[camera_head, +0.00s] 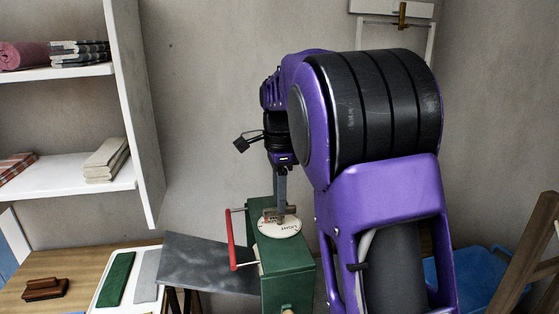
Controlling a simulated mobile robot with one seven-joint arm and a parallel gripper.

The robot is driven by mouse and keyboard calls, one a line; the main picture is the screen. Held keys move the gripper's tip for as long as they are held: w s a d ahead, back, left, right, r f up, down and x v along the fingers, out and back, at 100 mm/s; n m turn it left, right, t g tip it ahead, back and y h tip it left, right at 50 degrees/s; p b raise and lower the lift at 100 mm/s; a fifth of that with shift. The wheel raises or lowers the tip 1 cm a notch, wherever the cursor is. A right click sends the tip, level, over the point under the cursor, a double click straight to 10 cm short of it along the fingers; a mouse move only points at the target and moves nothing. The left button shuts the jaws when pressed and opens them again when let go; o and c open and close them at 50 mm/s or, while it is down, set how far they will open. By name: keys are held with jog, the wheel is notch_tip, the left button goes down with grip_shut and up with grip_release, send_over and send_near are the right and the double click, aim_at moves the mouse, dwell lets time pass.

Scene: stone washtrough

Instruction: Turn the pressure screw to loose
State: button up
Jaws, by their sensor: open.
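The pressure screw (285,211) is a brass-coloured crosspiece on top of a green box-like machine (288,272). It stands over a round white dial (279,228) with lettering; one word looks like "LIGHT", and the rest is too small or covered. My gripper (280,203) points straight down from above, with its grey fingers at the screw. The jaws are open, one finger largely hiding the other. I cannot tell whether they touch the screw. Which mark the screw points to is also unclear.
A red handle (231,240) sticks out at the machine's left, beside a dark grey sloping board (210,262). A wooden table (70,275) with a white tray stands at left, below shelves (75,180). A blue tub (470,275) and wooden frame are at right.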

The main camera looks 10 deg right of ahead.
notch_tip(320, 180, up, 16)
dwell(0.4)
jog(key=shift+f, duration=0.1)
